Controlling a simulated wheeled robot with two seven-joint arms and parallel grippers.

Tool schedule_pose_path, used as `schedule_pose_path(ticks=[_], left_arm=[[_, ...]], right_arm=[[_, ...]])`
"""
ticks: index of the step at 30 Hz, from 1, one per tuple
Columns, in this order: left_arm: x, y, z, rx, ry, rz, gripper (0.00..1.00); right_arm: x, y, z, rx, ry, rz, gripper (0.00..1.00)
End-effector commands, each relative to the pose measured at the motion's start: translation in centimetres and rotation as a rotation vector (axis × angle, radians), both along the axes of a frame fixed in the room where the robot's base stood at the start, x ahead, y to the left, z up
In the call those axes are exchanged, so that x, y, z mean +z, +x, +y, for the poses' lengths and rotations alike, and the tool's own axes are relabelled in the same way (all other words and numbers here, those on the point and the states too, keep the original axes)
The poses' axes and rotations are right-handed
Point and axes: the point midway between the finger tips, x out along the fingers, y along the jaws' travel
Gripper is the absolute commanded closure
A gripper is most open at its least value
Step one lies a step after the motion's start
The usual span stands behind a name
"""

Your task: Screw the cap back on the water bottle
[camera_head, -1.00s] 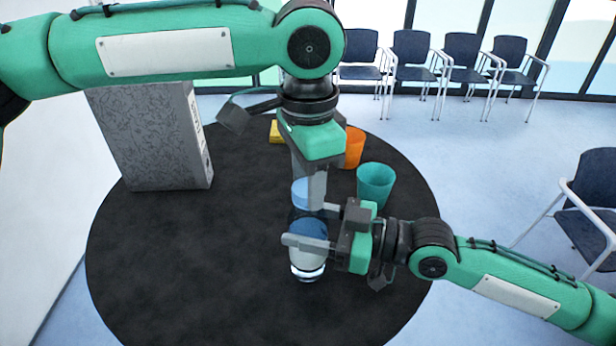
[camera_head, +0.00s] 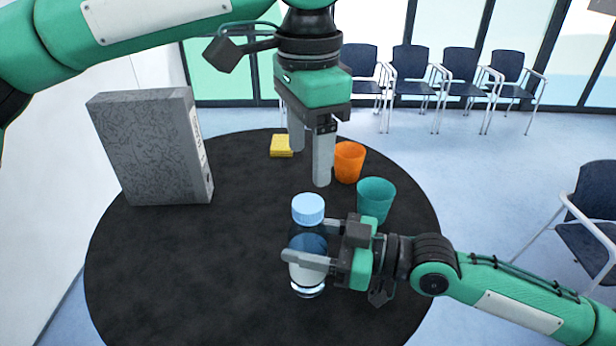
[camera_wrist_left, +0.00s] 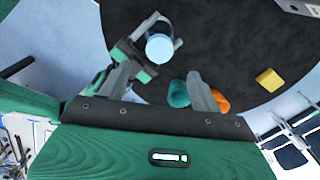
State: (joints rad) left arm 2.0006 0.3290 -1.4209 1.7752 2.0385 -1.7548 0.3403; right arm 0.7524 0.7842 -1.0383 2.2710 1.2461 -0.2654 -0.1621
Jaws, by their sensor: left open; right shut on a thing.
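The water bottle (camera_head: 309,272) stands upright on the round black table, clear with a white label. Its light blue cap (camera_head: 308,208) sits on top of the neck; I cannot tell how tight it is. My right gripper (camera_head: 305,243) is shut around the bottle's body from the right. My left gripper (camera_head: 309,168) is open and empty, pointing down, above and behind the cap and apart from it. In the left wrist view the cap (camera_wrist_left: 160,47) shows from above, beyond the open left fingers (camera_wrist_left: 160,88).
A teal cup (camera_head: 376,200) and an orange cup (camera_head: 349,162) stand right of and behind the bottle. A yellow block (camera_head: 281,146) lies farther back. A grey binder (camera_head: 150,150) stands at the left. The black table (camera_head: 200,260) is clear at front left.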

Motion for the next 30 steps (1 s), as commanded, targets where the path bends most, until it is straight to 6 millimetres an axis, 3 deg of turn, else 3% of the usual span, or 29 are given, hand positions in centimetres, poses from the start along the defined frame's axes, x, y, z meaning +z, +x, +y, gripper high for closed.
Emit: schedule_pose_path(ticks=[3, 7, 18, 19, 21, 22, 30], left_arm=[[2.1, 0.0, 0.0, 0.001, -0.001, -0.001, 0.35], [3.4, 0.0, 0.0, 0.001, 0.0, 0.0, 0.35], [4.0, 0.0, 0.0, 0.001, 0.0, 0.0, 0.35], [4.0, 0.0, 0.0, 0.001, 0.0, 0.0, 0.35], [4.0, 0.0, 0.0, 0.001, 0.0, 0.0, 0.35], [4.0, 0.0, 0.0, 0.001, 0.0, 0.0, 0.35], [3.9, 0.0, 0.0, 0.001, 0.0, 0.0, 0.35]], right_arm=[[0.0, 0.0, 0.0, 0.0, 0.001, 0.0, 1.0], [0.0, 0.0, 0.0, 0.0, 0.001, 0.0, 1.0], [0.0, 0.0, 0.0, 0.0, 0.001, 0.0, 1.0], [0.0, 0.0, 0.0, 0.0, 0.001, 0.0, 0.39], [0.0, 0.0, 0.0, 0.0, 0.001, 0.0, 0.25], [0.0, 0.0, 0.0, 0.0, 0.001, 0.0, 0.19], [0.0, 0.0, 0.0, 0.0, 0.0, 0.0, 0.19]])
